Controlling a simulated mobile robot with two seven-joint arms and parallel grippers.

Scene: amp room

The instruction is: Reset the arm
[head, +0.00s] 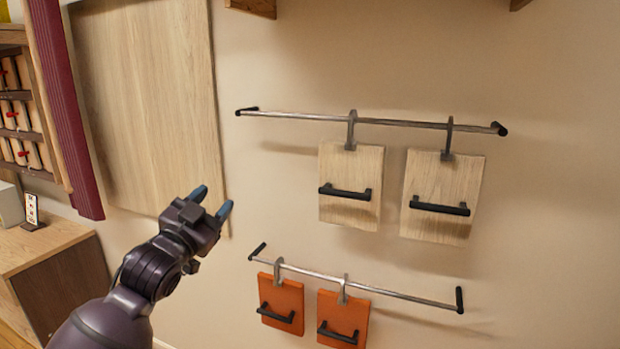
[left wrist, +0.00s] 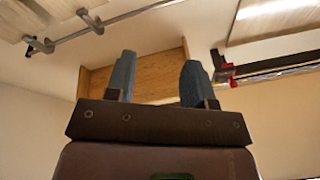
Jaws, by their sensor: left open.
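My left arm comes in from the lower left in the head view. My left gripper (head: 212,201) is open and empty in front of the beige wall, with its two blue-grey fingertips apart. My right gripper is in neither view.
An upper rail (head: 385,122) holds two light wooden boards (head: 350,180) with black handles. A lower rail (head: 400,295) holds two orange boards (head: 281,300). A wooden panel (head: 150,100), a maroon post (head: 62,100) and a wooden cabinet (head: 50,240) are at left.

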